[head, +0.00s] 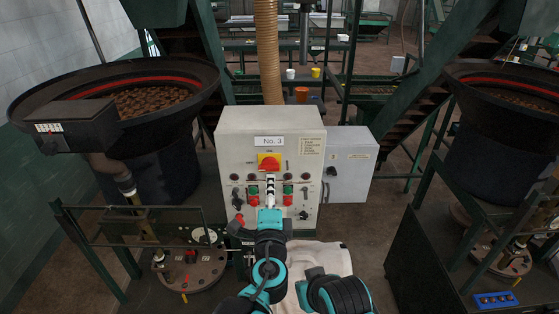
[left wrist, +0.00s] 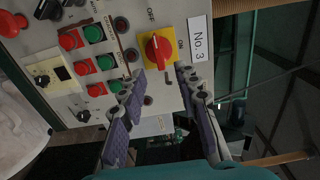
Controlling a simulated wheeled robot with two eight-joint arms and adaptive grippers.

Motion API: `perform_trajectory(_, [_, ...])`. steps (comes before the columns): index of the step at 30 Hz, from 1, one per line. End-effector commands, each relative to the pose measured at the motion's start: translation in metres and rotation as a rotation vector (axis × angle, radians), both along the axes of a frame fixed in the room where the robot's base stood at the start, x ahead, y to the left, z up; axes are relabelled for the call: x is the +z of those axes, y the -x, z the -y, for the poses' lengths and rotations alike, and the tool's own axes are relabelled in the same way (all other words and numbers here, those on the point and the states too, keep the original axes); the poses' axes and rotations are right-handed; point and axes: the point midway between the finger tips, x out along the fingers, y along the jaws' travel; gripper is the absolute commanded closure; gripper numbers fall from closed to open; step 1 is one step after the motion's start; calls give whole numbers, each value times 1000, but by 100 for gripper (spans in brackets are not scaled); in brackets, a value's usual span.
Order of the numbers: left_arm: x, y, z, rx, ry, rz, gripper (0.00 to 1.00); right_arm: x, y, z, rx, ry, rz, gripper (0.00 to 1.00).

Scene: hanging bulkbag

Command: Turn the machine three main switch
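The No. 3 control box (head: 312,190) is a pale panel with a "No. 3" label. Its main switch (head: 269,162) is a red rotary knob on a yellow plate, below the label. In the left wrist view the red knob (left wrist: 157,48) sits between OFF and ON marks, with the panel turned sideways. My left gripper (head: 270,178) is in front of the panel, just below the switch. In the left wrist view its two purple-padded fingers (left wrist: 160,73) are apart and empty, with the tips close to the knob. I cannot tell whether they touch it. My right gripper is not seen.
Red and green buttons (head: 287,194) and black selectors lie below the switch, close to my left gripper. A grey box (head: 350,165) stands right of the panel. Large round feeder bowls (head: 125,92) stand on both sides, with stairs behind.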

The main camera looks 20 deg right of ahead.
Motion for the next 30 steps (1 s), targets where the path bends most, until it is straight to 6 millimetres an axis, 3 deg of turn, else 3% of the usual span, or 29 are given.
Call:
perform_trajectory(12, [0, -61, 15, 4, 2, -2, 68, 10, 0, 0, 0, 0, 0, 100])
perform_trajectory(23, [-1, -68, 17, 4, 3, -2, 68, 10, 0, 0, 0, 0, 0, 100])
perform_trajectory(27, [-1, -68, 17, 4, 2, -3, 100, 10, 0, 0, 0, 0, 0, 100])
perform_trajectory(30, [-1, -68, 17, 4, 2, -3, 100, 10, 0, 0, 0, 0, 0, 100])
